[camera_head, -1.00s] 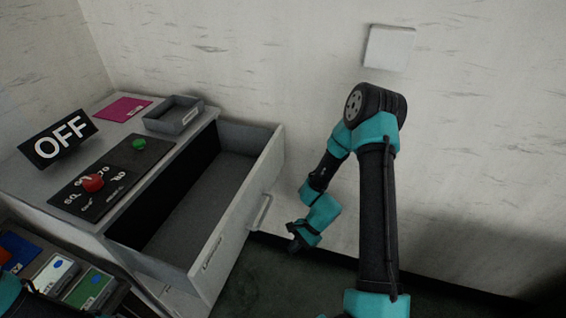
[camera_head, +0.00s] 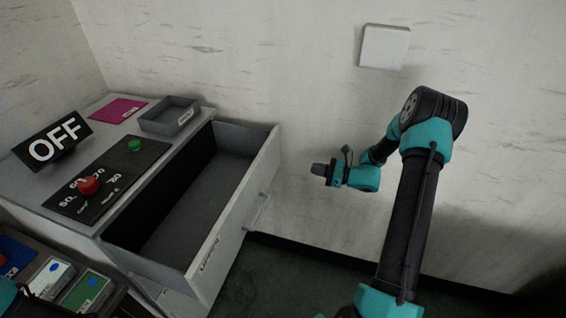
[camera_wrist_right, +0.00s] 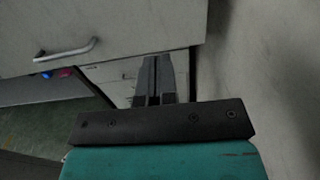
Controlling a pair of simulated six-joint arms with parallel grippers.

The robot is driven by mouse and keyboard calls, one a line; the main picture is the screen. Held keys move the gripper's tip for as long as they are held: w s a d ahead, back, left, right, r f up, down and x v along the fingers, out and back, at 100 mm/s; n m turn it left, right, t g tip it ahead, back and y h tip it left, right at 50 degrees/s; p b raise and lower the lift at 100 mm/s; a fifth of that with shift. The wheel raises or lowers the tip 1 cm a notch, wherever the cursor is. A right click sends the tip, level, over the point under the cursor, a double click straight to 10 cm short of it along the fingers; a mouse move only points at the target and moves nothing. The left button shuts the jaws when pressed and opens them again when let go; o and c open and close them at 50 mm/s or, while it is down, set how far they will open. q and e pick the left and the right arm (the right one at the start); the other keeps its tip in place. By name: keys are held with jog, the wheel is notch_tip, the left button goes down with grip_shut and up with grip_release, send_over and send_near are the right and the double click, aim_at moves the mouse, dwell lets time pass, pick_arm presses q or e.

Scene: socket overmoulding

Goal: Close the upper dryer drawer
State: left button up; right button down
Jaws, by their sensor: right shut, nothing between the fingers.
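The upper dryer drawer (camera_head: 232,222) is pulled out of the grey dryer cabinet, and its inside looks empty. Its front panel faces right, towards my right arm. My right gripper (camera_head: 318,170) is shut and empty, to the right of the drawer front and apart from it. In the right wrist view the shut fingers (camera_wrist_right: 153,80) point towards the drawer front (camera_wrist_right: 110,25), with its metal handle (camera_wrist_right: 66,50) to their left. Of my left arm only a small part shows at the lower left; its gripper is out of view.
On the cabinet top are an OFF sign (camera_head: 54,144), a control panel with a red button (camera_head: 89,185) and a green button (camera_head: 134,146), a grey tray (camera_head: 169,115) and a pink sheet (camera_head: 118,110). A wall stands behind. Coloured cards (camera_head: 88,291) lie lower left. Floor is clear right of the drawer.

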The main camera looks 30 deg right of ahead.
aim_at(274, 160)
jog(key=x, duration=1.4)
jog(key=shift+a, duration=0.1)
